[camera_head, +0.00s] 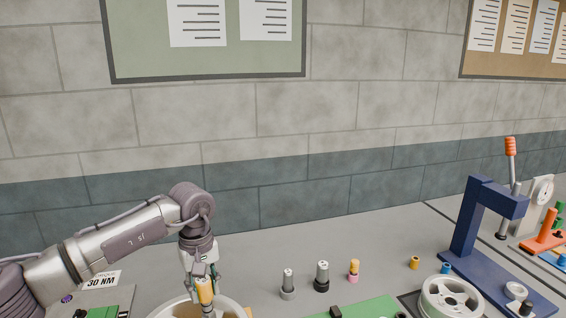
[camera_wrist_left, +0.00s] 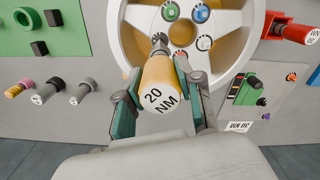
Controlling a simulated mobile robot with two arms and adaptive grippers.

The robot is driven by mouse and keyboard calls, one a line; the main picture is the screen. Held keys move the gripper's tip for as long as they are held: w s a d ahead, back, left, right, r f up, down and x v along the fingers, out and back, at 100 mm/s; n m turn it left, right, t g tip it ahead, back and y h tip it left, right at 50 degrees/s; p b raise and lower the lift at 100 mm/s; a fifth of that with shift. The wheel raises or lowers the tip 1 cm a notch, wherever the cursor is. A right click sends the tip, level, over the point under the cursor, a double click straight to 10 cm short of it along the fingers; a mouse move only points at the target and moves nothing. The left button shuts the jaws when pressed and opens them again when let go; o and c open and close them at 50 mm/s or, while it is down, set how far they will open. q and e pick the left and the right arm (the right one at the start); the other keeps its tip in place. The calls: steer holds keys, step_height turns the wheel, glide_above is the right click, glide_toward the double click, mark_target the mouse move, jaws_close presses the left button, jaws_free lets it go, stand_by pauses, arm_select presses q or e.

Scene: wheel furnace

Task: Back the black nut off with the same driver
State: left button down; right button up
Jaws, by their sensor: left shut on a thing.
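My left gripper (camera_head: 205,289) is shut on a yellow driver (camera_head: 204,291), whose end cap reads "20 NM" in the left wrist view (camera_wrist_left: 160,88). The driver points down at a white spoked wheel (camera_head: 238,303) at the bottom of the head view. In the left wrist view its dark tip (camera_wrist_left: 159,42) is at the wheel's hub area (camera_wrist_left: 143,18). The black nut cannot be told apart from the dark tip, and whether they touch is unclear. Green (camera_wrist_left: 171,11), blue (camera_wrist_left: 200,13) and red (camera_wrist_left: 180,55) nuts show around the hub. My right gripper is not in view.
Grey (camera_head: 288,284), black (camera_head: 322,277) and pink-and-yellow (camera_head: 353,271) pieces stand on the bench to the right. Beyond them are a second wheel (camera_head: 452,300) and a blue press (camera_head: 465,225). A "30 NM" sign (camera_head: 101,281) stands at left; a red driver (camera_wrist_left: 290,31) lies beside the wheel.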

mark_target(206, 305)
arm_select(q)
steer(key=shift+r+m, duration=0.5)
steer(key=shift+m, duration=0.5)
step_height(206, 305, down, 3)
steer(key=shift+r+b, duration=0.15)
steer(key=shift+b, duration=1.1)
steer(key=shift+w+f, duration=0.1)
steer(key=shift+f, duration=0.1)
steer(key=shift+b, duration=0.3)
steer(key=shift+f, duration=0.1)
steer(key=shift+f+b, duration=0.75)
steer(key=shift+b, duration=0.05)
steer(key=shift+f+b, duration=0.5)
steer(key=shift+f, duration=0.15)
